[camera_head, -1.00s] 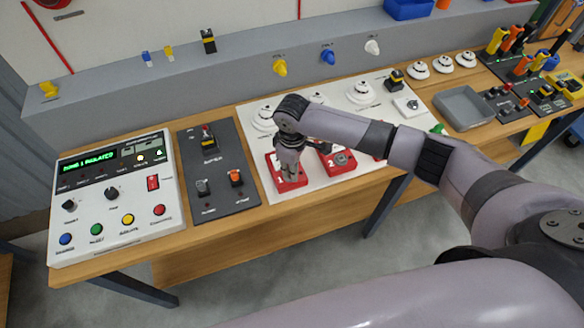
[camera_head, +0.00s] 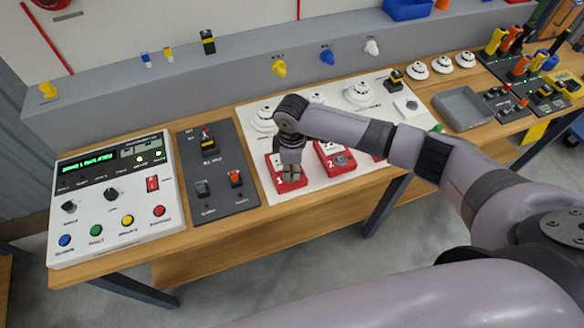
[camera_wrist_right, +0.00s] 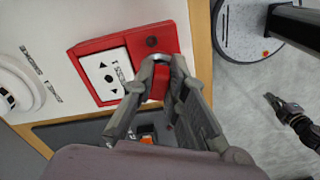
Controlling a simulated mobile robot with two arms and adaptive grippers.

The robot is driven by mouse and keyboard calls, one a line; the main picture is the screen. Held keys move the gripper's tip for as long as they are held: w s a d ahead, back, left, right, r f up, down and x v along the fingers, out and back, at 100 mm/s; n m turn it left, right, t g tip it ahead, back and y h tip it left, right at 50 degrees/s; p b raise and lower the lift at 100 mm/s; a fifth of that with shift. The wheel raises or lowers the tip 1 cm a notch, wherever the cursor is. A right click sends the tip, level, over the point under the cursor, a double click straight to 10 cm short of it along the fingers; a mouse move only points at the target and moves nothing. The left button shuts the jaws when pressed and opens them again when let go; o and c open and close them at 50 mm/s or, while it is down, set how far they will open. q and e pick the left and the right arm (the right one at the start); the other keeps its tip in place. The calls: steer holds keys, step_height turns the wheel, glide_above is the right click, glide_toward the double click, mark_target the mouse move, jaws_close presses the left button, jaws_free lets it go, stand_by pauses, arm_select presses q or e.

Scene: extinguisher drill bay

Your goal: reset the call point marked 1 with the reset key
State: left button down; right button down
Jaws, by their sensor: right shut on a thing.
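The call point marked 1 (camera_head: 277,180) is a red box on the white board, with a white face and black marks in the right wrist view (camera_wrist_right: 106,73). My right gripper (camera_head: 291,172) points down over its right part in the head view. In the right wrist view the gripper (camera_wrist_right: 158,78) is shut on a small red piece, apparently the reset key (camera_wrist_right: 157,83), at the edge of the call point. The fingers hide how far the key sits in. A dark gripper, apparently my left one (camera_wrist_right: 283,106), hangs over the floor; its fingers are too small to judge.
Call point 2 (camera_head: 343,162) is close on the right. White detectors (camera_head: 358,92) stand behind on the board. A dark switch panel (camera_head: 218,172) and the white alarm panel (camera_head: 108,200) lie to the left. A grey tray (camera_head: 463,105) is farther right.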

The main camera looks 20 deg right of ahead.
steer(key=shift+n, duration=0.3)
steer(key=shift+n, duration=1.2)
steer(key=shift+w+r, duration=0.1)
steer(key=shift+r, duration=0.1)
steer(key=shift+r, duration=2.2)
steer(key=shift+r, duration=0.1)
